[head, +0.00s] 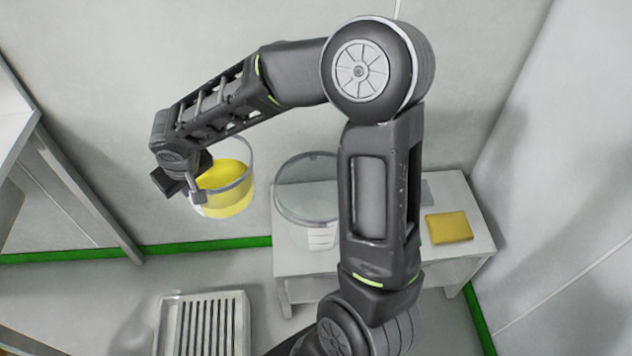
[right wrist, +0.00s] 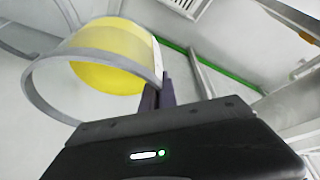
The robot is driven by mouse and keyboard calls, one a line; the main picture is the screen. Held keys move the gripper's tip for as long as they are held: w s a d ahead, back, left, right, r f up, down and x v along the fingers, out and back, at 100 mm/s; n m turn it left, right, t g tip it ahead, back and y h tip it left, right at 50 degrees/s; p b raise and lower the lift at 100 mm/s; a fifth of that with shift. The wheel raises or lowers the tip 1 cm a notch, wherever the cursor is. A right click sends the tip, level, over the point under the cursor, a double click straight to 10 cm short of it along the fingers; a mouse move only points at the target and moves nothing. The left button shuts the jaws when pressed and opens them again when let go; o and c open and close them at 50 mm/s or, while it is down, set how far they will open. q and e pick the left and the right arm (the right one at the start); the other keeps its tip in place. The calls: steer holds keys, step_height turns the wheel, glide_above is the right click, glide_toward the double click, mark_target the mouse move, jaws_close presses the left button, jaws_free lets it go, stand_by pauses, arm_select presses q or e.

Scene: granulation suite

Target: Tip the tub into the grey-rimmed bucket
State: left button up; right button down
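The tub (head: 232,196) is clear, with yellow material inside. It hangs in the air left of the table, and I cannot tell exactly how far it tilts. My right gripper (head: 186,190) is at the tub's left side, shut on its wall. The tub (right wrist: 112,62) also shows large in the right wrist view, its grey rim towards the camera, beside a dark finger. The grey-rimmed bucket (head: 302,223) is clear and stands on the table to the right of the tub, partly hidden by my right arm. No yellow material shows in it. My left gripper is out of view.
The white table (head: 460,240) stands against the wall and carries a yellow pad (head: 449,227) at its right. A slatted grey floor unit (head: 205,325) is in front, at left. A metal-legged bench (head: 80,195) stands at the far left. Open air separates tub and bucket.

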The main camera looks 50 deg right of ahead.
mark_target(235, 178)
steer(key=d+p, duration=0.1)
steer(key=d, duration=0.1)
steer(key=d+f+p, duration=0.1)
steer(key=d+p, duration=0.1)
steer(key=w+d+f+p, duration=0.1)
steer(key=shift+w+d+f+p, duration=0.1)
steer(key=shift+d+f+p, duration=0.2)
steer(key=shift+d, duration=0.1)
steer(key=shift+n, duration=0.4)
steer(key=d+f+p, duration=0.1)
steer(key=s+d+f+p, duration=0.1)
steer(key=d, duration=0.1)
steer(key=d+f+p, duration=0.1)
steer(key=d, duration=0.1)
steer(key=shift+s+f, duration=0.2)
steer(key=shift+f, duration=0.15)
steer(key=shift+s+d+f, duration=0.15)
steer(key=shift+d+f, duration=0.1)
steer(key=shift+d, duration=0.05)
steer(key=shift+f, duration=0.15)
